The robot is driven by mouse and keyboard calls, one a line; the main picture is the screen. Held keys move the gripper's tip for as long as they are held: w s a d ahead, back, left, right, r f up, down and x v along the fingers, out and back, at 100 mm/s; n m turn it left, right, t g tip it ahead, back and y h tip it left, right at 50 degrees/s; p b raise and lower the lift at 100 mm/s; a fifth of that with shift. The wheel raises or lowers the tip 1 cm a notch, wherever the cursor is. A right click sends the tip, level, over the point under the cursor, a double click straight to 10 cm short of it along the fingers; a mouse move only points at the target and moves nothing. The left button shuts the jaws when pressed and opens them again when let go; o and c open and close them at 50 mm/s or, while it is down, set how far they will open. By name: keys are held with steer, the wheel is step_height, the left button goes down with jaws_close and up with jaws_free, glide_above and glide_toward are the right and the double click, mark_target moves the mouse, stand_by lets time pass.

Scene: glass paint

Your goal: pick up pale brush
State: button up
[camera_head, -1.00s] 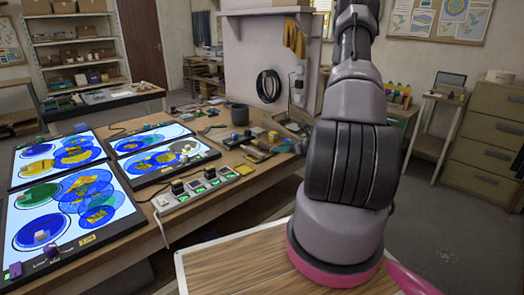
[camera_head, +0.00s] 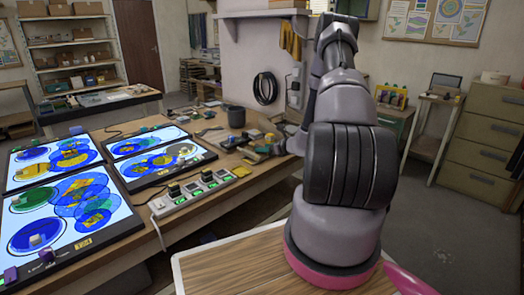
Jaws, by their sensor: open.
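I cannot pick out the pale brush for certain. Several small tools and blocks lie crowded at the right end of the workbench (camera_head: 219,206), some of them too small to identify. My arm stands in front of this end of the bench, its far links bent down towards the clutter.
Lit panels with blue, green and yellow glass patterns (camera_head: 68,207) (camera_head: 150,165) cover the bench's left. A white power strip (camera_head: 189,192), a dark cup (camera_head: 236,116) and a yellow block (camera_head: 241,171) are nearby. Drawers (camera_head: 484,138) stand right, with open floor before them.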

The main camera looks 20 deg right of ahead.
jaws_close()
